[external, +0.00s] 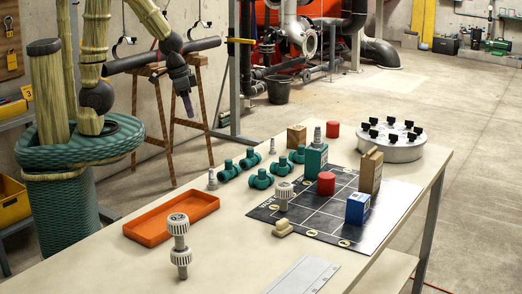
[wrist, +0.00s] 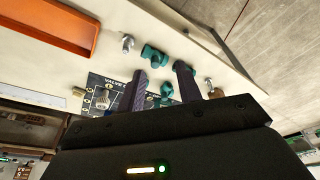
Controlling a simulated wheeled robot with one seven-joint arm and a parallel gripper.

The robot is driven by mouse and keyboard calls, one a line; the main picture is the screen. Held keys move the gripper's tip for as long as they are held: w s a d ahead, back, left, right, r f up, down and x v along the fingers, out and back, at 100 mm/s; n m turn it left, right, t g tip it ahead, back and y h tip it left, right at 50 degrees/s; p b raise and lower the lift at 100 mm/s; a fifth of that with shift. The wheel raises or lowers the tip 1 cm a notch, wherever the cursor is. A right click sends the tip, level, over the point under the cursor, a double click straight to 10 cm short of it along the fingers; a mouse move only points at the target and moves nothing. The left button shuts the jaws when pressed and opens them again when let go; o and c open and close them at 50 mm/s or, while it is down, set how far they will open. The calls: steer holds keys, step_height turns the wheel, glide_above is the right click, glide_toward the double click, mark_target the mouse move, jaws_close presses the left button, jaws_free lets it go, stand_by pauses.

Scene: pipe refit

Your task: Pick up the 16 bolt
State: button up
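Several grey bolt-like pieces stand on the table; I cannot read a 16 on any. A small grey bolt (external: 212,179) stands near the orange tray, and another (external: 272,146) stands farther back by the green fittings. A third grey piece (external: 317,136) rises above a teal block. The wrist view shows a grey bolt (wrist: 127,44) left of the fingers and another grey piece (wrist: 215,92) to their right. My gripper (external: 187,106) hangs above and behind the table's far edge. In the wrist view my gripper (wrist: 161,74) has its fingers apart, with nothing held between them.
Green pipe fittings (external: 229,170) stand in the middle. An orange tray (external: 172,220) lies at left, near a tall grey ridged piece (external: 181,258). A black gridded board (external: 342,207) carries blocks. A round grey holder (external: 391,148) with black knobs stands at the far right.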

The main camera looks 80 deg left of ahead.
mark_target(273, 145)
steer(key=w+a+f+n+h+b, duration=0.2)
steer(key=w+a+f+n+h, duration=0.1)
steer(key=w+f+n, duration=0.1)
steer(key=w+a+f+n+g+h+b, duration=0.1)
steer(key=w+a+f+n+h+b, duration=0.1)
steer(key=w+a+f+n+h, duration=0.1)
steer(key=w+a+f+n+h+b, duration=0.2)
steer(key=w+a+f+n+h, duration=0.1)
steer(key=w+f+n, duration=0.2)
steer(key=shift+w+a+f+n, duration=0.2)
steer(key=shift+f+n, duration=0.5)
steer(key=shift+n, duration=0.3)
steer(key=shift+w+a+f+n, duration=0.15)
steer(key=shift+f+n, duration=0.5)
steer(key=shift+n, duration=0.35)
steer(key=w+a+f+n+t+h+b, duration=0.1)
steer(key=w+a+f+n+t+h, duration=0.1)
steer(key=a+n+t, duration=0.3)
steer(key=w+a+f+n+t+h+b, duration=0.2)
steer(key=a+n+t, duration=0.3)
steer(key=a, duration=0.8)
steer(key=shift+w+f, duration=0.25)
steer(key=shift+w, duration=0.3)
steer(key=shift+d, duration=0.1)
